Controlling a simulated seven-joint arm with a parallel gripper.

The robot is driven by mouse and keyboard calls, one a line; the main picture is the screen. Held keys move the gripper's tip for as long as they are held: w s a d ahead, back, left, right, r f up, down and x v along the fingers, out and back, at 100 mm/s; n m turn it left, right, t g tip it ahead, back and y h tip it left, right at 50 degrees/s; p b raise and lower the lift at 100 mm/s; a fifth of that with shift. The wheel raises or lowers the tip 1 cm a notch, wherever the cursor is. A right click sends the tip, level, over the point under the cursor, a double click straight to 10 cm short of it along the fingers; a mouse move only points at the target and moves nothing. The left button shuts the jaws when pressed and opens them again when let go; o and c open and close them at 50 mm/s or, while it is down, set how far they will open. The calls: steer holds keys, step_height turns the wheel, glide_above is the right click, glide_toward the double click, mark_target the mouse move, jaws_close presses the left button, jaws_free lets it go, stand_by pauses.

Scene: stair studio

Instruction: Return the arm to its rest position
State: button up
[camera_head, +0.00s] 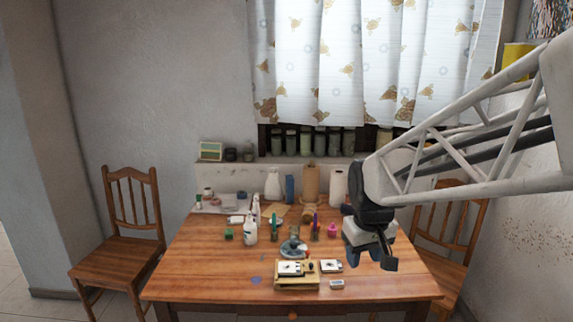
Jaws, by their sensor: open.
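My arm comes in from the upper right. My gripper (387,257) hangs at its end over the right part of the wooden table (210,272). It points downward and is open, with nothing seen between its fingers. The fingers are small and dark in this view. A grey and white block-like part (357,237) shows just left of the gripper; I cannot tell whether it touches the gripper.
A yellowish stand (297,283) with white pieces sits at the table's front middle. Bottles (250,229) and other small items crowd the middle and back. Chairs stand left (125,235) and right (448,240). The table's front left is mostly clear.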

steer(key=s+d+m, duration=0.2)
steer(key=s+m, duration=0.1)
steer(key=s, duration=1.7)
steer(key=shift+f+t, duration=0.25)
steer(key=shift+t, duration=0.15)
